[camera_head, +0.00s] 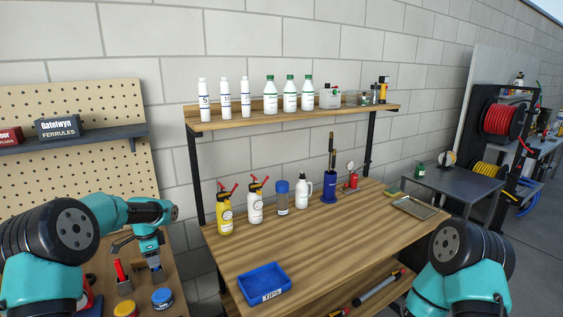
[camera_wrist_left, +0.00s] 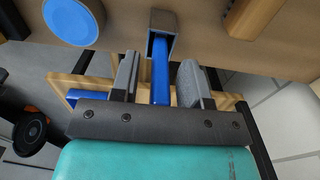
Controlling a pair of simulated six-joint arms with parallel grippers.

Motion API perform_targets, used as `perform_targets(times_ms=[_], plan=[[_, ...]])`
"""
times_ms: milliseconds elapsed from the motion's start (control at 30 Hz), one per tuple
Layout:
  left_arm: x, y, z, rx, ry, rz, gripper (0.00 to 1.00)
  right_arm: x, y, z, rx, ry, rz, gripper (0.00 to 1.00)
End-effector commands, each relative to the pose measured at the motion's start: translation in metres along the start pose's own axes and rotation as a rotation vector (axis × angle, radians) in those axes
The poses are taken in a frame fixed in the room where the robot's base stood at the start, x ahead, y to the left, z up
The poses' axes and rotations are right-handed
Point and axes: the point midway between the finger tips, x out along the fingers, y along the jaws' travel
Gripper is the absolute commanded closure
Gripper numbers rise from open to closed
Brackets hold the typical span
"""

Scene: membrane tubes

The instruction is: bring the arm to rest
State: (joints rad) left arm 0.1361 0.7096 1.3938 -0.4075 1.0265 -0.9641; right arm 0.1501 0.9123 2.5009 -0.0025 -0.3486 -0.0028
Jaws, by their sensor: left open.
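My left arm comes in from the left in the head view. Its gripper (camera_head: 141,260) points down over the small wooden table at the left. In the left wrist view the two grey fingers (camera_wrist_left: 158,78) stand apart, so the gripper is open. A blue bar-like handle (camera_wrist_left: 160,76) shows between the fingers, running up to a dark grey holder (camera_wrist_left: 164,22). I cannot tell whether the fingers touch the handle. My right arm (camera_head: 462,262) shows at the lower right of the head view; its gripper is out of the picture.
Near the left gripper stand a blue-lidded jar (camera_head: 162,298), a yellow-lidded jar (camera_head: 125,309) and a red-handled tool (camera_head: 120,270) in a holder. The larger workbench (camera_head: 330,235) carries a blue tray (camera_head: 264,284) and several bottles at the back. Its middle is clear.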

Motion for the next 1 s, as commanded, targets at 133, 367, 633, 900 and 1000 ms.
perform_targets(times_ms=[133, 367, 633, 900, 1000], plan=[[-0.013, 0.000, 0.000, 0.000, 0.001, -0.002, 0.58, 0.000, 0.000, 0.000, 0.000, 0.000, 0.000, 0.57], [-0.047, 0.000, -0.001, 0.001, 0.001, -0.002, 0.58, 0.000, 0.000, 0.000, 0.000, 0.000, 0.000, 0.57], [-0.089, -0.001, -0.001, 0.000, 0.001, -0.003, 0.58, 0.000, 0.000, 0.000, 0.000, 0.000, 0.000, 0.57], [-0.110, 0.000, 0.000, 0.001, -0.002, 0.004, 0.58, 0.000, 0.000, 0.000, 0.000, 0.000, 0.000, 0.57], [-0.095, 0.000, 0.000, 0.001, -0.002, 0.003, 0.58, 0.000, 0.000, 0.000, 0.000, 0.000, 0.000, 0.57]])
